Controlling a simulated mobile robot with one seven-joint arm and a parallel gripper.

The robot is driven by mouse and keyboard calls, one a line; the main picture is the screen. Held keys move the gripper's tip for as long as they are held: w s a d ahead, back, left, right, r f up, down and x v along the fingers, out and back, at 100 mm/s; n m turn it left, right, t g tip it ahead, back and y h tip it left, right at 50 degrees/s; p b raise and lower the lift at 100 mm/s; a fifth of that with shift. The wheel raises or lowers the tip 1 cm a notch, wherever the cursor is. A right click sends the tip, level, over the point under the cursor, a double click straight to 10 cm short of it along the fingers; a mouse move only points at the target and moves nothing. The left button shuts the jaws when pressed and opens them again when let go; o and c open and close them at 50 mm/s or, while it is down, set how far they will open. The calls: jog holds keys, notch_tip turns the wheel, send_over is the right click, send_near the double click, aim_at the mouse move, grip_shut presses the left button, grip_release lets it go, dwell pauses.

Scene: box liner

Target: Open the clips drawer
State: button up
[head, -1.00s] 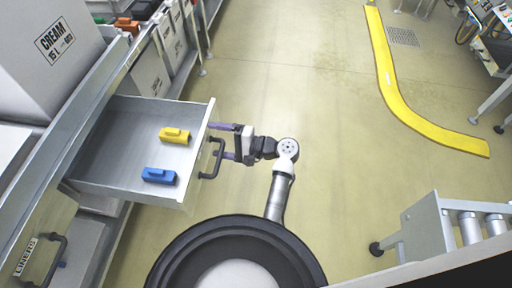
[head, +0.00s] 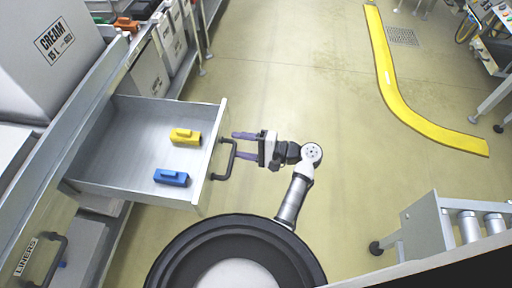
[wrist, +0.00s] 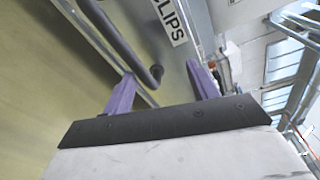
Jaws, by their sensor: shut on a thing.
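The clips drawer (head: 125,187) is pulled well out of the cabinet in the head view. A yellow clip (head: 185,136) and a blue clip (head: 171,177) lie in it near its front. Its dark bar handle (head: 232,166) sticks out from the front panel. My gripper (head: 237,146) is at the far end of this handle, shut on it with its purple fingers; the exact contact is hard to see. In the wrist view the handle (wrist: 128,50) and the "CLIPS" label (wrist: 170,20) show just beyond my fingers (wrist: 162,88).
A "LINERS" drawer (head: 28,262) with its own handle is at the lower left. A large "CREAM" box (head: 50,45) stands on the cabinet. A roller conveyor (head: 450,228) is at the lower right. The floor right of my gripper is clear.

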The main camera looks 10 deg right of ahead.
jog(key=shift+s+d+r, duration=0.15)
jog(key=shift+d+r, duration=0.25)
jog(key=shift+d, duration=0.4)
jog(key=shift+c, duration=1)
jog(key=shift+s+d+f, duration=0.3)
jog(key=shift+d, duration=0.35)
jog(key=shift+s+d+f, duration=0.25)
jog(key=shift+s+d, duration=0.05)
jog(key=shift+d, duration=0.3)
jog(key=shift+r, duration=0.1)
jog(key=shift+o, duration=0.5)
jog(key=shift+s+d+f, duration=0.1)
jog(key=shift+f, duration=0.15)
